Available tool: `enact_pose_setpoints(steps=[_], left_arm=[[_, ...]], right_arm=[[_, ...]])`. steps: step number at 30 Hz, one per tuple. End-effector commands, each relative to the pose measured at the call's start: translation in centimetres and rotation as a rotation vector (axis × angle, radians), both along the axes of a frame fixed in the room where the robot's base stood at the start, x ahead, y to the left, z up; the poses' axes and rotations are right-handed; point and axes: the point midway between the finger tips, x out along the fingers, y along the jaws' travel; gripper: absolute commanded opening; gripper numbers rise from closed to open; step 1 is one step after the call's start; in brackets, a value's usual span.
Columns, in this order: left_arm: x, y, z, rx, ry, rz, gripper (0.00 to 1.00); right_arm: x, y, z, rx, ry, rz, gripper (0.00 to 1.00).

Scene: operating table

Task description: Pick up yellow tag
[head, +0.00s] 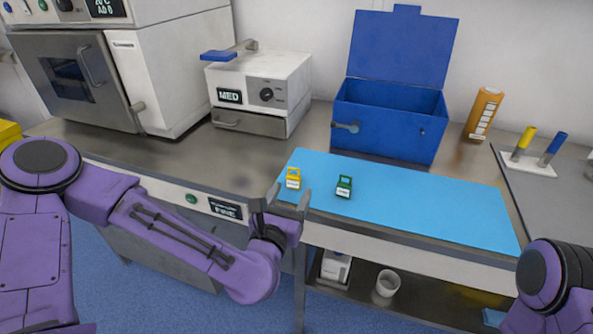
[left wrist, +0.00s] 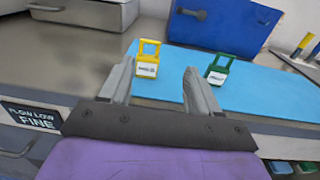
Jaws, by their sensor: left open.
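The yellow tag (head: 293,178) stands on the left end of the blue mat (head: 420,205), with a white label on its front. It also shows in the left wrist view (left wrist: 148,58), ahead of the jaws and between them in the picture. A green tag (head: 344,186) stands to its right on the mat; the left wrist view shows it too (left wrist: 218,70), right of the right finger. My left gripper (head: 284,196) is open and empty at the table's front edge, just short of the yellow tag. My right gripper is out of view; only part of that arm shows.
A blue box (head: 388,130) with its lid up stands behind the mat. A white MED unit (head: 258,82) is at the back left. An orange bottle (head: 483,113) and a holder with yellow and blue handles (head: 527,165) are at right.

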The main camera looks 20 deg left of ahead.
Motion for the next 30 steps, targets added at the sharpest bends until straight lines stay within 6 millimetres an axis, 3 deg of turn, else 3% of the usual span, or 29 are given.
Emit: enact_pose_setpoints(steps=[18, 26, 30], left_arm=[[9.4, 2.0, 0.7, -0.002, 0.000, 0.020, 0.62], [9.8, 1.9, 0.4, -0.003, 0.000, 0.018, 0.62], [9.8, 1.9, 0.5, -0.003, 0.000, 0.018, 0.16]], right_arm=[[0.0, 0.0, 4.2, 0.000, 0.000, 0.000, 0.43], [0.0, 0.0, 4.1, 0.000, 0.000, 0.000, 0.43], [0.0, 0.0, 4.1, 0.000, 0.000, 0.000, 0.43]])
